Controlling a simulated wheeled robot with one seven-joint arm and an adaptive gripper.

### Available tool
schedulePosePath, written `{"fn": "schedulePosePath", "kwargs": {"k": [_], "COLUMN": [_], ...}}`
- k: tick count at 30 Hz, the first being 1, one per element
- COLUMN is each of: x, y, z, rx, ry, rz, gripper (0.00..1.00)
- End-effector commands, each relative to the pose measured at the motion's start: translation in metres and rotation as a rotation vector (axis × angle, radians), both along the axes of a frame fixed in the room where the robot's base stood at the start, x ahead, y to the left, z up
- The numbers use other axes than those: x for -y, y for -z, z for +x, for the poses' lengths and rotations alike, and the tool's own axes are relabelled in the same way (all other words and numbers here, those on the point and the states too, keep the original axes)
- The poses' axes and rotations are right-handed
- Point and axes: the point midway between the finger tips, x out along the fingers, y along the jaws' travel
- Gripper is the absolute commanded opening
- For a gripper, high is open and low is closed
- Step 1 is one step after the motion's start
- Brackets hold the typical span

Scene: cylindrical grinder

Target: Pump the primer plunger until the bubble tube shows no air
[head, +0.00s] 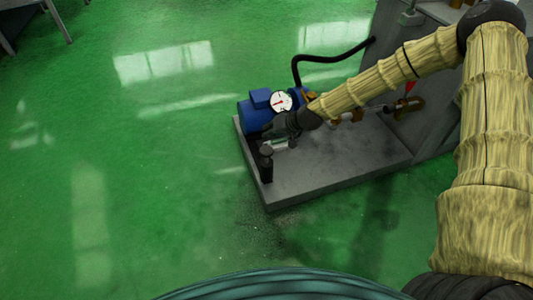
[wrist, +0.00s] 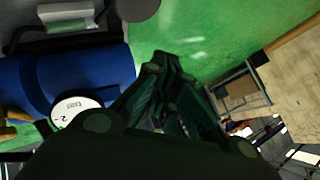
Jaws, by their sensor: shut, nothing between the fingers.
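The primer plunger (head: 266,165) looks like the dark upright post with a round cap at the front left corner of a grey base. In the wrist view, a grey round cap (wrist: 137,8) at the top edge may be its top. A pale clear tube (head: 279,145), probably the bubble tube, lies beside it; it also shows in the wrist view (wrist: 66,15). Its contents are too small to read. My gripper (head: 270,134) is above the base, close to the tube and behind the plunger. In the wrist view its dark fingers (wrist: 160,65) are shut and empty, apart from the cap.
A blue pump motor (head: 258,113) and white dial gauge (head: 281,101) stand close beside my gripper. A black hose (head: 298,70) arches behind them. The grey base (head: 330,175) has bare room at the front right. Green floor (head: 120,150) is open at left.

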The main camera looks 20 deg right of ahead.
Motion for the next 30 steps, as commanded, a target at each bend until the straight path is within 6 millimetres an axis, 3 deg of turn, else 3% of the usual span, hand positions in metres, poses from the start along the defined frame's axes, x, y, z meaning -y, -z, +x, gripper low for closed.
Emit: {"fn": "schedulePosePath", "kwargs": {"k": [1,12,30], "x": [0.000,0.000,0.000], "y": [0.011,0.048,0.052], "z": [0.000,0.000,0.000], "rx": [0.000,0.000,0.001], "ry": [0.000,-0.001,0.000], "rz": [0.000,-0.001,-0.001], "gripper": [0.00,0.00,0.00]}}
